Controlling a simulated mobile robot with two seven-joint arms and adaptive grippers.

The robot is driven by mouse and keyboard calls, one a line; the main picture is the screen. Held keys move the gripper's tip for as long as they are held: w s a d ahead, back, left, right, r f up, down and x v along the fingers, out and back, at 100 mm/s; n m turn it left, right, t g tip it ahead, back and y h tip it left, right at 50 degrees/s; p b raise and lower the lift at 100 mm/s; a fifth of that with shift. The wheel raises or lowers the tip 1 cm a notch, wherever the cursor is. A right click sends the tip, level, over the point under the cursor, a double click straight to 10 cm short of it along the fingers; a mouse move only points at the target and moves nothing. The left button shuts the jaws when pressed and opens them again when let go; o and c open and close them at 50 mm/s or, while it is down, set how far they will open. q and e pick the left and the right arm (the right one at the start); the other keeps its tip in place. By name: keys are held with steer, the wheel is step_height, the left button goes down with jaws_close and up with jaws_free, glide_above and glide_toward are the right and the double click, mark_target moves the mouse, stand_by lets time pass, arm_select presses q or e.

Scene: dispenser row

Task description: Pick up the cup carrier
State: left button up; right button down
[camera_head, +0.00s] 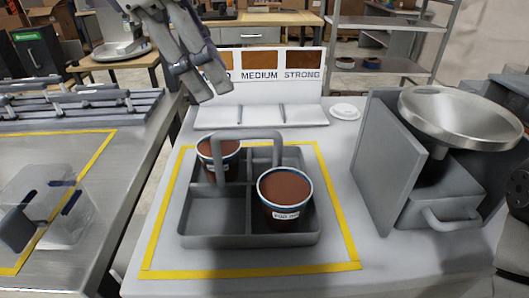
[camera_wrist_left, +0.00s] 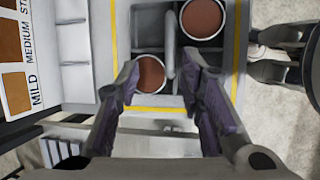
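The grey cup carrier (camera_head: 249,241) stands on the white table in the head view, with an arched handle (camera_head: 246,134) over its middle. Brown-filled cups sit in its back-left compartment (camera_head: 219,160) and front-right compartment (camera_head: 285,196); the other two look empty. My left gripper (camera_head: 210,90) is above and behind the carrier, apart from it. In the left wrist view its fingers (camera_wrist_left: 162,72) are spread with nothing between them; the handle (camera_wrist_left: 170,50) and cups (camera_wrist_left: 203,18) lie beyond the fingertips. I cannot make out my right gripper.
Yellow tape (camera_head: 345,232) outlines the carrier's spot. Behind it stands a white board labelled MEDIUM and STRONG (camera_head: 281,75), with a white lid (camera_head: 345,112) beside it. A grey panel (camera_head: 385,165) and a machine with a metal bowl (camera_head: 460,115) stand at right. A metal counter is at left.

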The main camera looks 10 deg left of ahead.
mark_target(244, 131)
arm_select(q)
steer(key=x, duration=0.3)
steer(key=s+x, duration=0.1)
steer(key=x, duration=0.7)
steer(key=shift+s+d+f, duration=0.15)
steer(key=shift+s+f, duration=0.05)
steer(key=shift+s, duration=0.05)
steer(key=shift+r, duration=0.1)
jaws_close()
